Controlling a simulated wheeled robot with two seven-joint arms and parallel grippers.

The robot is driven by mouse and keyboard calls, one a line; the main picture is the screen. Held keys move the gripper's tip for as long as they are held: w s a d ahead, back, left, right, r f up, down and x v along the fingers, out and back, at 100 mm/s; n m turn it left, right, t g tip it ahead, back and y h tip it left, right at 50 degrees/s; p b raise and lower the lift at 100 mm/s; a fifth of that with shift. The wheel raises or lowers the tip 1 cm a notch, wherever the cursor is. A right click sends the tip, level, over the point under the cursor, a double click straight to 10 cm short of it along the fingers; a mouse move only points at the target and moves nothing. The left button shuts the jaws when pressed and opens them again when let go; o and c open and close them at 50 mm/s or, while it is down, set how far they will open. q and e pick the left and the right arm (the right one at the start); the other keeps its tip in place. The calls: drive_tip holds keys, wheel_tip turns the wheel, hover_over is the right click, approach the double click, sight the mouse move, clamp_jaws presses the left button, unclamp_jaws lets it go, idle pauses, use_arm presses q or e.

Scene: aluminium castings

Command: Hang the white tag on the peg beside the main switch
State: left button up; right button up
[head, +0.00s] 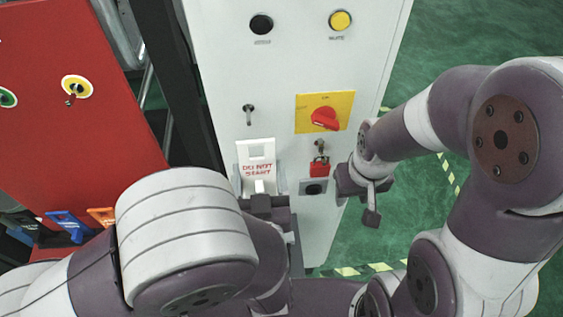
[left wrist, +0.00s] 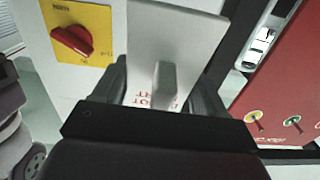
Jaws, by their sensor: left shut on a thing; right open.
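The white tag (head: 257,157) with red "DO NOT START" lettering is in front of the grey-white cabinet, below a peg (head: 249,113). It also shows large in the left wrist view (left wrist: 172,40). My left gripper (head: 259,190) is shut on its lower part. The tag appears apart from the peg. The main switch (head: 323,117) is a red handle on a yellow plate, right of the peg; it shows in the left wrist view too (left wrist: 75,40). My right gripper (head: 362,198) is open and empty, at the cabinet's right edge.
A red padlock (head: 319,167) hangs below the main switch, above a dark socket (head: 313,187). Black (head: 261,25) and yellow (head: 340,20) buttons sit above. A red panel (head: 70,90) with key switches stands at the left. Green floor (head: 470,40) lies open at the right.

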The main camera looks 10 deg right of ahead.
sight(251, 130)
use_arm(q)
drive_tip(key=shift+w+a+f, duration=0.1)
drive_tip(key=shift+w+a, duration=0.2)
drive_tip(key=shift+a, duration=0.25)
drive_tip(key=shift+w+a+f, duration=0.1)
drive_tip(key=shift+w+a, duration=0.2)
drive_tip(key=shift+a, duration=0.25)
drive_tip(key=w, duration=0.1)
drive_tip(key=w+d, duration=0.1)
drive_tip(key=shift+w+d+f+b, duration=0.1)
drive_tip(key=shift+w+d+b, duration=0.15)
drive_tip(key=shift+w+b, duration=0.05)
drive_tip(key=w, duration=0.3)
drive_tip(key=shift+w+a+f, duration=0.15)
drive_tip(key=shift+w+a, duration=0.15)
drive_tip(key=shift+w, duration=0.1)
drive_tip(key=shift+w+d+f+b, duration=0.35)
drive_tip(key=shift+w+b, duration=0.2)
drive_tip(key=shift+b, duration=0.1)
drive_tip(key=shift+w+a+f, duration=0.15)
drive_tip(key=shift+a, duration=0.1)
use_arm(e)
drive_tip(key=shift+a+f, duration=0.3)
drive_tip(key=shift+f, duration=0.3)
drive_tip(key=shift+a+f, duration=0.3)
drive_tip(key=shift+f, duration=0.25)
drive_tip(key=shift+d, duration=0.15)
